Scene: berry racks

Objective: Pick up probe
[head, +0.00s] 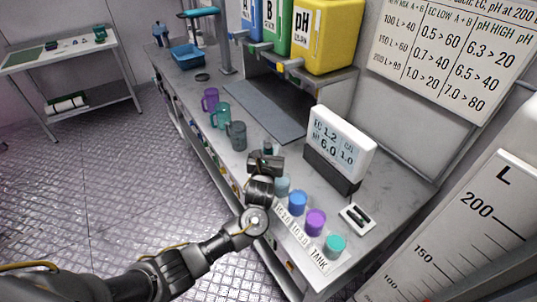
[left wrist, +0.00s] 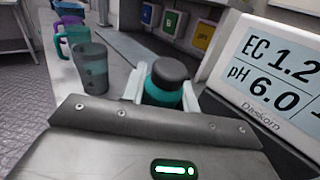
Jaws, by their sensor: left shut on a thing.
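My left gripper (head: 266,163) is over the bench, behind the row of coloured cups. In the left wrist view its two pale fingers are shut on a short cylinder with a dark rounded cap and teal body (left wrist: 166,85), which looks like the probe. The probe's dark top also shows in the head view (head: 268,147). It looks roughly upright; its lower end is hidden by my gripper. The meter (head: 340,143), reading EC 1.2 and pH 6.0, stands just right of the gripper. My right gripper is not in view.
Blue (head: 298,203), purple (head: 315,222) and teal (head: 335,246) cups stand in a labelled row near the front edge. A white tray (head: 346,222) holds dark small items. Purple, teal and grey mugs (head: 237,136) stand farther back.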

